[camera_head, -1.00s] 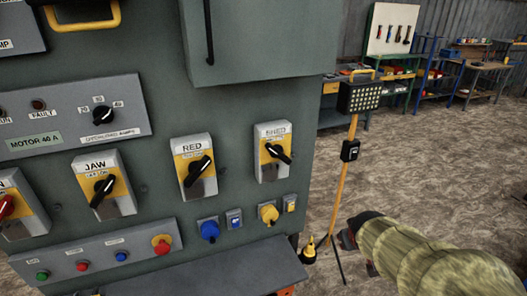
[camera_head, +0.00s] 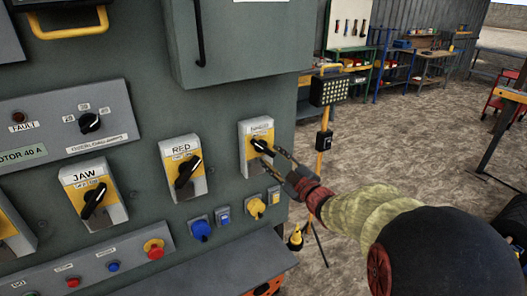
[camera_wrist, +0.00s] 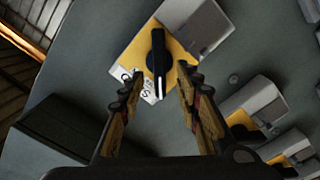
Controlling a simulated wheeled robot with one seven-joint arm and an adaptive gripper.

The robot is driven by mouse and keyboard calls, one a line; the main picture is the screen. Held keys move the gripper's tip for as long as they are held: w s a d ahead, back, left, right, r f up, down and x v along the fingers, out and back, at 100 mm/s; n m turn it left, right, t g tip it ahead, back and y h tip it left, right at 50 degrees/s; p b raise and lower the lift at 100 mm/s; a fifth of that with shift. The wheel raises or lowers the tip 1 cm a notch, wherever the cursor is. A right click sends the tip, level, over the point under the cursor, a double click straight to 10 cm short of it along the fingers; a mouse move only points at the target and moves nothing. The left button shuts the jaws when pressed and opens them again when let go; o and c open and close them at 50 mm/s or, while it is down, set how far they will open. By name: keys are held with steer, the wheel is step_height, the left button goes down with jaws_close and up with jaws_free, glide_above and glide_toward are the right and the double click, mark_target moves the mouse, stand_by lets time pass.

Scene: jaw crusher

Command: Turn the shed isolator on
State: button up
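The shed isolator (camera_head: 256,139) is a grey box with a yellow plate and a black rotary handle, at the right end of the isolator row on the green-grey panel. Its handle sits slanted in the head view. In the wrist view the black handle (camera_wrist: 158,62) lies between and just beyond my two fingertips. My gripper (camera_head: 272,156) reaches in from the right, with its fingers spread open around the handle's end. I cannot tell whether either finger touches it. The label is too small to read clearly in the head view.
The red isolator (camera_head: 183,168) and jaw isolator (camera_head: 93,197) stand to the left. Blue (camera_head: 200,229) and yellow (camera_head: 255,208) sockets sit below. A cabinet door (camera_head: 230,45) juts out above. A work lamp on a yellow stand (camera_head: 329,91) is just right of the panel.

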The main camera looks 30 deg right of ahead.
mark_target(265, 151)
steer(key=w, duration=0.6)
steer(key=shift+b, duration=0.35)
steer(key=shift+c, duration=1.1)
jaws_close()
